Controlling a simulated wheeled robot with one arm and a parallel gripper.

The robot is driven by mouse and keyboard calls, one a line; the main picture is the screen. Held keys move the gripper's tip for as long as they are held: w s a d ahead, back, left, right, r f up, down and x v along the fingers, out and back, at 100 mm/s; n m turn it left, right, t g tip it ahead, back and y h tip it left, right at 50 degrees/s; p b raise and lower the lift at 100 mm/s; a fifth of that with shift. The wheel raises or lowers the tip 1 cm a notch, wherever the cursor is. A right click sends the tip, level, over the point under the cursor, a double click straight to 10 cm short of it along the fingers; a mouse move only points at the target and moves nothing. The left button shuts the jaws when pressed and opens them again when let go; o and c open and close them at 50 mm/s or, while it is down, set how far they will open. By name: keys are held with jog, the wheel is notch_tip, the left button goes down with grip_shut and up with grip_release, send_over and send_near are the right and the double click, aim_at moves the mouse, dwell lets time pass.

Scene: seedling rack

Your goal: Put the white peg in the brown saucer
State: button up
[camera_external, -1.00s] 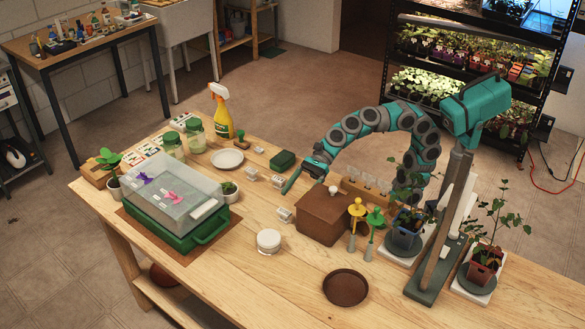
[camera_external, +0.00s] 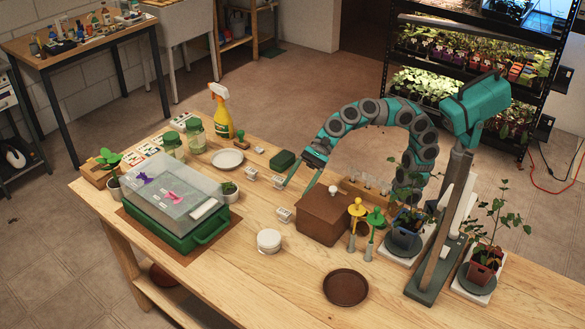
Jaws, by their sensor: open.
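The brown saucer (camera_external: 346,288) lies empty on the wooden table at the front right. Small white pieces lie on the table: one (camera_external: 250,175) at the left, one (camera_external: 279,182) beside my gripper and one (camera_external: 284,215) left of a brown box. They are too small to tell which is the white peg. My gripper (camera_external: 300,184) is open, fingers pointing down, above the table between the white pieces and the brown box. Nothing shows between its fingers.
The brown box (camera_external: 323,218) with a white knob stands between my gripper and the saucer. Yellow (camera_external: 356,210) and green (camera_external: 376,218) tools stand beside it. A round white container (camera_external: 268,241) and a green tub (camera_external: 180,229) are to the left. The table around the saucer is mostly clear.

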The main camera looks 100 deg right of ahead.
aim_at(284, 211)
notch_tip(284, 211, up, 4)
jog(key=a+n+g+h, duration=0.1)
jog(key=a+n+g, duration=0.2)
jog(key=n, duration=1.5)
jog(key=w+f+n+h, duration=0.1)
jog(key=f+n, duration=0.1)
jog(key=n, duration=0.2)
jog(key=w+f+n+h, duration=0.1)
jog(key=f+n, duration=0.1)
jog(key=n, duration=0.2)
jog(key=f+n+g+h, duration=0.1)
jog(key=n+h, duration=0.1)
jog(key=n, duration=0.3)
jog(key=shift+w+a+f, duration=0.2)
jog(key=shift+w+f, duration=0.2)
jog(key=shift+x, duration=2.75)
jog(key=shift+w+r, duration=0.1)
jog(key=shift+r, duration=0.05)
grip_shut()
jog(key=shift+r, duration=0.15)
